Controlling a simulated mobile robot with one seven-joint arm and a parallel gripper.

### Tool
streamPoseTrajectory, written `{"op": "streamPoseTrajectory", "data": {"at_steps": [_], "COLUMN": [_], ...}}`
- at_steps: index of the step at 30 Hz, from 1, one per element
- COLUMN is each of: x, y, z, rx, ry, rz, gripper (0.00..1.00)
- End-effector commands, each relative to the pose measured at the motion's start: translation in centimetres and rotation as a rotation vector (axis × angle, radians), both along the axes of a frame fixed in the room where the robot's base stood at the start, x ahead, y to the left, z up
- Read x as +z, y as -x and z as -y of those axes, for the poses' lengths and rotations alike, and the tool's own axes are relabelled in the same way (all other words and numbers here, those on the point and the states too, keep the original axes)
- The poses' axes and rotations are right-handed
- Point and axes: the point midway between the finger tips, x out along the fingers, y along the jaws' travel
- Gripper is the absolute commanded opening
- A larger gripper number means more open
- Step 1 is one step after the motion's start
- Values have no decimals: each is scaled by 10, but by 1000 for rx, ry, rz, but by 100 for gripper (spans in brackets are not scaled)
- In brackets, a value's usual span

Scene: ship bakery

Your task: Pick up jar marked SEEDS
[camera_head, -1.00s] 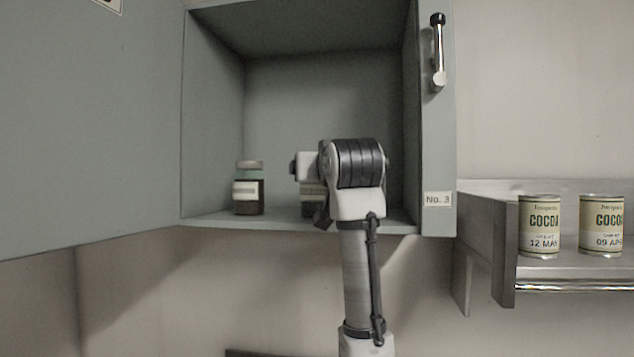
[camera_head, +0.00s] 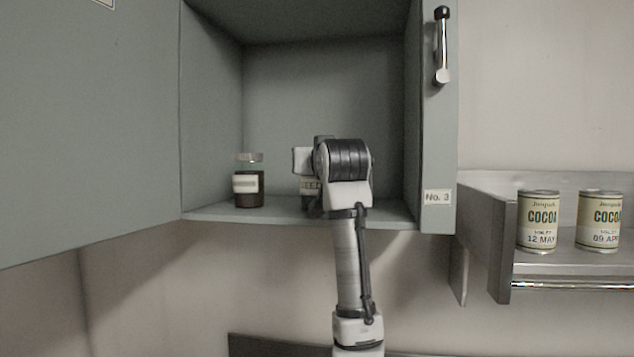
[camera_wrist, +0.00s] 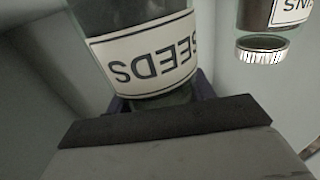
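The SEEDS jar (camera_wrist: 150,60) fills the upper middle of the wrist view, upside down in the picture, with its label facing the camera. Its lid end is hidden behind the dark edge of my gripper (camera_wrist: 165,120). In the head view the jar (camera_head: 308,201) stands on the cabinet shelf, mostly covered by my wrist. My gripper is at the jar's top end, very close to it. The finger gap is hidden, so I cannot tell whether it is shut on the jar.
A second jar with dark contents (camera_head: 249,190) stands to the left on the shelf; it also shows in the wrist view (camera_wrist: 262,50). The open cabinet door (camera_head: 90,130) is at left, the right cabinet wall (camera_head: 411,120) close by. Cocoa tins (camera_head: 538,222) stand on a right shelf.

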Motion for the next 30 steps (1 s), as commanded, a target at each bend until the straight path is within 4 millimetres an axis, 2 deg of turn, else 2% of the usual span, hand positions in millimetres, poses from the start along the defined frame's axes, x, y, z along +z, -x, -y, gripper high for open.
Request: {"op": "streamPoseTrajectory", "data": {"at_steps": [1,7,20,25,30], "x": [0,0,10,29,58], "y": [0,0,1,2,2], "z": [0,0,0,0,0], "rx": [0,0,0,0,1], "ry": [0,0,0,0,-1], "rz": [0,0,4,5,5], "gripper": [41,16,16,16,16]}}
